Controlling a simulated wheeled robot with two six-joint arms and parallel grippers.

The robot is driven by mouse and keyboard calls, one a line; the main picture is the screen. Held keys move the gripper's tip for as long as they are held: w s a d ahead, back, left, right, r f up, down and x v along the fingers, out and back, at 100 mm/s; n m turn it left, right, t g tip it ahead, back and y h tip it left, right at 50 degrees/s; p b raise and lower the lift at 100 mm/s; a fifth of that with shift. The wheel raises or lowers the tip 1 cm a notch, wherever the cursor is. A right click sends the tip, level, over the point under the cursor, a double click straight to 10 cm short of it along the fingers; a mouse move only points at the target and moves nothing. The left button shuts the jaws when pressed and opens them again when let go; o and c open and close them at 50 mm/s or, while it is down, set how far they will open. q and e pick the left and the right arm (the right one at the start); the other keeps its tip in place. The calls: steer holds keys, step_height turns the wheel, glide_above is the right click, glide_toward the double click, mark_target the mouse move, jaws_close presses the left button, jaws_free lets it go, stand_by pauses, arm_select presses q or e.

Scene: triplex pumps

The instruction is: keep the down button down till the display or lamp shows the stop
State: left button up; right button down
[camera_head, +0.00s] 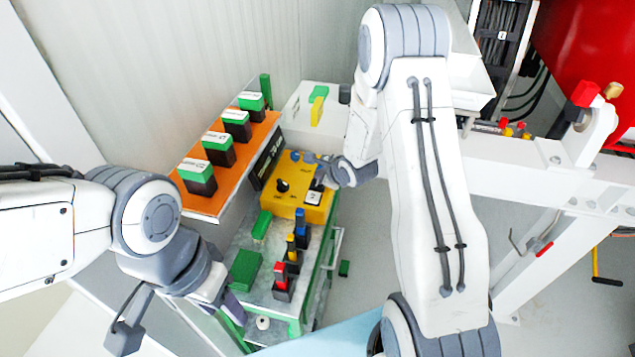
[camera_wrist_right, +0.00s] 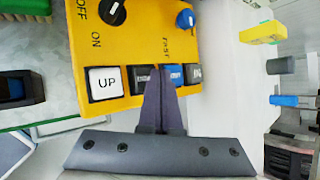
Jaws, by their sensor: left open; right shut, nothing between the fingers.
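A yellow control box (camera_head: 291,197) stands at the centre of the head view. In the right wrist view its face (camera_wrist_right: 135,45) carries a white UP button (camera_wrist_right: 106,82), a black button (camera_wrist_right: 142,77), a blue button (camera_wrist_right: 177,75) and a dark button (camera_wrist_right: 195,74) with lettering too small to read. My right gripper (camera_wrist_right: 162,76) is shut and empty, its tips over the button row between the black and blue buttons; contact cannot be told. A dark panel with small white marks (camera_head: 266,162) stands beside the box, unreadable. My left gripper (camera_head: 233,308) is open, low at the left.
An orange rack (camera_head: 207,203) with several green-and-black blocks lies left of the box. A grey bench top (camera_head: 268,270) holds red, yellow and blue pieces and a green block (camera_head: 244,270). The box face also has an ON/OFF knob (camera_wrist_right: 113,12) and a blue knob (camera_wrist_right: 185,19).

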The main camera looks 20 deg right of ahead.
steer(key=shift+f, duration=0.4)
steer(key=shift+f+b, duration=0.3)
steer(key=shift+f, duration=0.25)
stand_by(0.6)
steer(key=shift+r, duration=0.1)
stand_by(4.6)
steer(key=shift+r+p, duration=0.85)
steer(key=shift+p, duration=0.2)
steer(key=shift+r, duration=0.1)
step_height(320, 180, up, 5)
steer(key=p, duration=0.5)
